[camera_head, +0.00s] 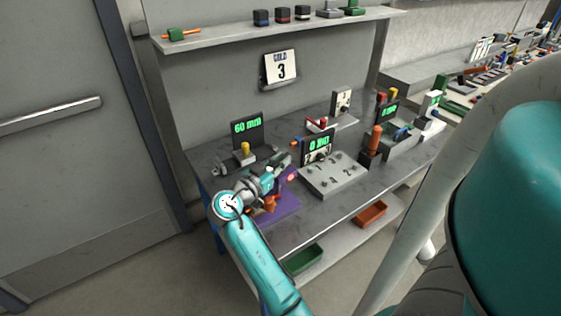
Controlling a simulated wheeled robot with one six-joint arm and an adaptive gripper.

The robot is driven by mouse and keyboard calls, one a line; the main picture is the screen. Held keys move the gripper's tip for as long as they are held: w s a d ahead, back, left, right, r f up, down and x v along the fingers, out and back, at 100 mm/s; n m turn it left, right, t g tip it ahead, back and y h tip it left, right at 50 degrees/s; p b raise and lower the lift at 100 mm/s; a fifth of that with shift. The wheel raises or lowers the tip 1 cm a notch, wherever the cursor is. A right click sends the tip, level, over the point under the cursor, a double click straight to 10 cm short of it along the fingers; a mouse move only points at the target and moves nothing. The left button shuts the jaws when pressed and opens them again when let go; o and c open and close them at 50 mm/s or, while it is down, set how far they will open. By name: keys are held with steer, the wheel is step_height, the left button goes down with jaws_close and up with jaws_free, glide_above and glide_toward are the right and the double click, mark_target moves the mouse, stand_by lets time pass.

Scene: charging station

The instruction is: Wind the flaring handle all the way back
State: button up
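My gripper (283,163) reaches over the workbench from the front, above a purple fixture (280,212) with an orange part (271,202). A pinkish-red round piece (290,177) shows just below the fingertips, with purple beside it. The gripper and wrist cover much of this fixture. I cannot tell whether the fingers touch anything or are open or shut. Which part is the flaring handle is not clear from this view; the pinkish-red piece may belong to it.
Behind the wrist stands a device with a yellow knob (245,148) and a "60 mm" display (247,126). A grey sloped panel (333,178) is to the right, then an orange-handled tool (375,140). Green (304,260) and orange (370,214) trays sit on the lower shelf.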

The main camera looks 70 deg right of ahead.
steer(key=o, duration=0.4)
steer(key=shift+o, duration=0.2)
steer(key=v, duration=1.2)
steer(key=shift+w, duration=0.1)
